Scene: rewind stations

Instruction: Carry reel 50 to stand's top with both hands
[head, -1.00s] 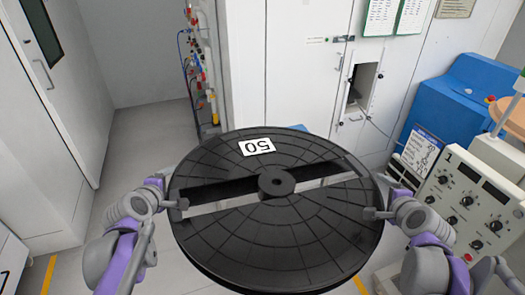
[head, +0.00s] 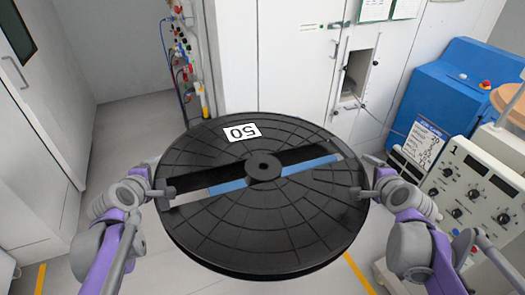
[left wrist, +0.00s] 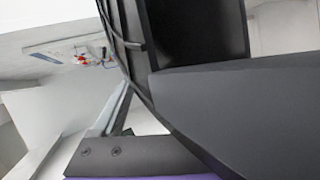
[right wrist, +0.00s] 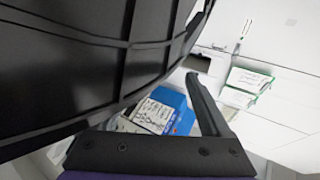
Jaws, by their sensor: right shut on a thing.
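Reel 50 (head: 290,225) is a large black disc with a centre hub, a long open slot and a white label "50". It is held up nearly level in front of me, with floor visible around it. My left gripper (head: 165,193) is at its left rim and my right gripper (head: 362,192) at its right rim, both shut on it. The reel's dark underside fills much of the right wrist view (right wrist: 80,70), and its dark parts show in the left wrist view (left wrist: 200,35). I cannot make out the stand; something blue shows through the slot.
A control panel (head: 468,190) marked "1" and a blue machine (head: 450,85) stand at the right. A white cabinet (head: 280,60) is behind the reel. Coloured cables and fittings (head: 185,60) run up the wall beside it. Floor (head: 130,120) is clear at the left.

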